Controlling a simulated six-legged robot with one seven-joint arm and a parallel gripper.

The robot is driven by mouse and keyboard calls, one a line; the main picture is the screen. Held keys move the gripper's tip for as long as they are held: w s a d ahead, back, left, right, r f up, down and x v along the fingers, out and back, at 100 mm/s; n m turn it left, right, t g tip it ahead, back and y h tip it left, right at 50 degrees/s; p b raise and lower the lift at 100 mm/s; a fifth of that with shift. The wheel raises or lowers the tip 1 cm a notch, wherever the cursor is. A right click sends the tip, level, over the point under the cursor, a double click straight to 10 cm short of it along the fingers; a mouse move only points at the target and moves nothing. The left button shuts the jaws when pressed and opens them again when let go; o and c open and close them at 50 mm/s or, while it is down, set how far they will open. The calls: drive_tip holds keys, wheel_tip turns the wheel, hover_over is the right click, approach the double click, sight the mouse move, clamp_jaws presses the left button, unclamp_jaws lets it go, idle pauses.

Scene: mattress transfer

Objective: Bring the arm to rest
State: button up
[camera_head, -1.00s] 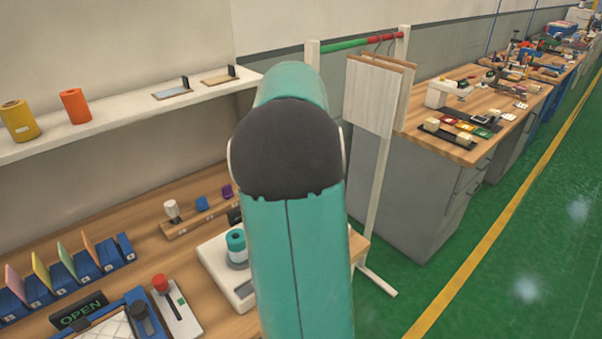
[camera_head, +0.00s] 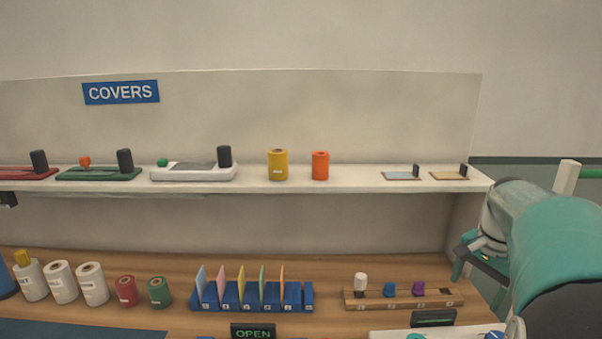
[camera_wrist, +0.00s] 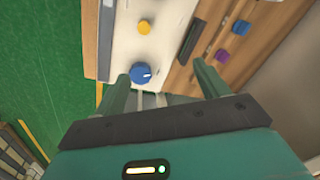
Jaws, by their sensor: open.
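My teal arm comes in at the right edge of the head view and bends down. My gripper (camera_head: 478,266) is at its end, in front of the right end of the workbench. In the wrist view my gripper (camera_wrist: 160,72) shows two teal fingers spread apart with nothing held between them. A blue knob (camera_wrist: 141,73) on a white device (camera_wrist: 120,45) lies beyond the fingertips, nearer the left one. I cannot tell how far the fingers are above it. A yellow knob (camera_wrist: 145,27) is farther along the device.
The shelf (camera_head: 260,185) carries covers, a yellow roll (camera_head: 278,165) and an orange roll (camera_head: 320,166). The wooden bench (camera_head: 340,268) holds a blue card rack (camera_head: 250,297), several rolls and a wooden peg strip (camera_head: 403,300). Green floor (camera_wrist: 40,60) lies at left in the wrist view.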

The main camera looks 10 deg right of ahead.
drive_tip(key=s+a+r+n+t, duration=0.2)
drive_tip(key=a+n, duration=0.5)
drive_tip(key=a, duration=1)
drive_tip(key=s+a+f+n+t, duration=0.1)
drive_tip(key=s+a+f+n, duration=0.1)
drive_tip(key=a, duration=0.5)
drive_tip(key=s+a+f+n+t, duration=0.1)
drive_tip(key=s+a+f+n, duration=0.1)
drive_tip(key=s+a+n, duration=0.3)
drive_tip(key=shift+s+a, duration=0.45)
drive_tip(key=shift+a, duration=0.55)
drive_tip(key=shift+d, duration=0.15)
